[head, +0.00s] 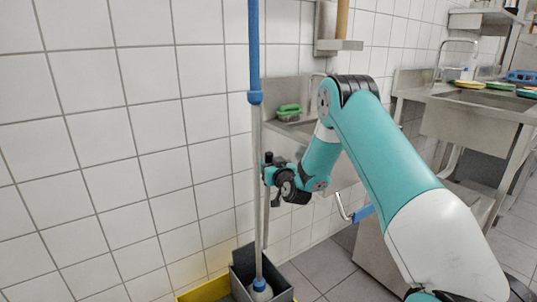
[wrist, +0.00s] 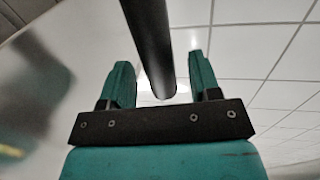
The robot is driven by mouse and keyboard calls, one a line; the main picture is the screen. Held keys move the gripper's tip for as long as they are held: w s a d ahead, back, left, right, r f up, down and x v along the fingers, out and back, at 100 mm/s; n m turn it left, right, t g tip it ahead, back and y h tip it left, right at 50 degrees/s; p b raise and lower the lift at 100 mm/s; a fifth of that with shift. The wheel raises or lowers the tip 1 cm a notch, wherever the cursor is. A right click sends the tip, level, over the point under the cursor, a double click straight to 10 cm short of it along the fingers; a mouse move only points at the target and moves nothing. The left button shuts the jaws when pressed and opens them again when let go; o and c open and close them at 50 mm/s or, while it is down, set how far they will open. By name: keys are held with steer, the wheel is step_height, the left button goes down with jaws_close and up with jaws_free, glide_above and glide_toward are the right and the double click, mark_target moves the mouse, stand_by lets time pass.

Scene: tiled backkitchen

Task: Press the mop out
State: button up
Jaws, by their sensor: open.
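The mop (head: 257,150) stands upright, with a blue upper handle and a grey lower pole. A thin grey rod (head: 266,225) rises from the press close beside the mop pole, up to my gripper (head: 268,174). In the wrist view my gripper (wrist: 160,65) is open, and a dark round bar (wrist: 150,40) lies between its fingers, with gaps on both sides. I cannot tell for sure whether this bar is the rod's grip or the mop pole.
A tiled wall (head: 140,130) stands close behind the mop. A small sink (head: 300,125) with a green object (head: 288,111) is behind my arm. A bent metal rod with a blue grip (head: 362,213) juts out at right. A steel sink counter (head: 470,120) holds dishes.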

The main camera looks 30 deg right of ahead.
steer(key=shift+w+d, duration=0.2)
steer(key=shift+w, duration=0.7)
steer(key=shift+c, duration=0.5)
steer(key=shift+f, duration=0.1)
jaws_close()
